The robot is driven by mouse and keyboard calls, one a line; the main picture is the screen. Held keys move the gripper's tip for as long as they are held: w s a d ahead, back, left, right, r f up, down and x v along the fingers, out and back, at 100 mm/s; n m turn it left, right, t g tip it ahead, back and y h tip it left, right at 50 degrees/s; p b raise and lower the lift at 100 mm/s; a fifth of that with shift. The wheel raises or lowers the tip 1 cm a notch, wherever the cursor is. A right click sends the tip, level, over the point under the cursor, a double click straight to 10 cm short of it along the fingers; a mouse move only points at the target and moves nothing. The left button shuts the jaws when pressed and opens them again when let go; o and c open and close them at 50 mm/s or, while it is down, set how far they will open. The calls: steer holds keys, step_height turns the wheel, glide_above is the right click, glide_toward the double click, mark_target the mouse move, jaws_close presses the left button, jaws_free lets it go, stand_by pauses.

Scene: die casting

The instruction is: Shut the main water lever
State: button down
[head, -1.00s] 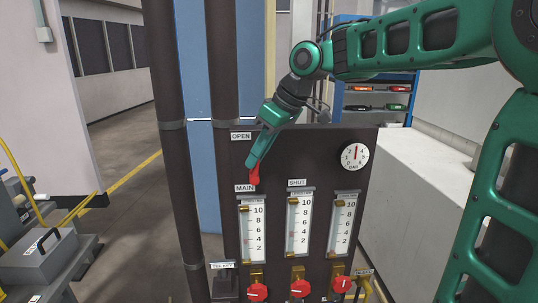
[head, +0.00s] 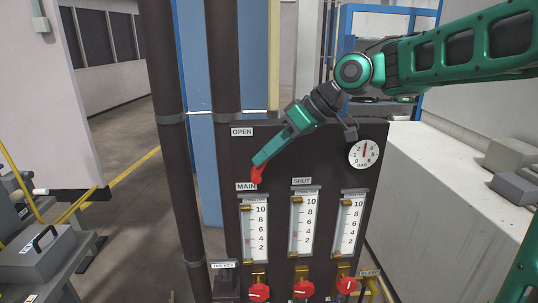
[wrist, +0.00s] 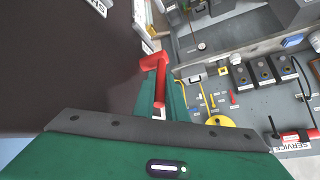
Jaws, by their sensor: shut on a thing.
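The red main water lever (head: 257,174) is on the dark panel (head: 320,150), just above the MAIN label. The OPEN label (head: 242,132) is above it and the SHUT label (head: 302,181) is to its right. My gripper (head: 265,160) reaches down to the lever from the upper right, its green fingers closed around the handle. In the wrist view the red lever (wrist: 154,62) bends at its end and its shaft runs between the fingers. The fingers hide part of the handle, so its exact angle is hard to tell.
Several flow gauges (head: 302,225) with red knobs below are on the panel's lower part. A round dial (head: 364,154) is at its upper right, close to my arm. Dark pipes (head: 172,160) stand left of the panel. A pale ledge (head: 440,190) lies to the right.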

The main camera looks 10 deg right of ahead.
steer(key=c, duration=2.1)
jaws_free()
steer(key=shift+w+d, duration=0.1)
steer(key=v, duration=1)
steer(key=shift+d+r, duration=0.25)
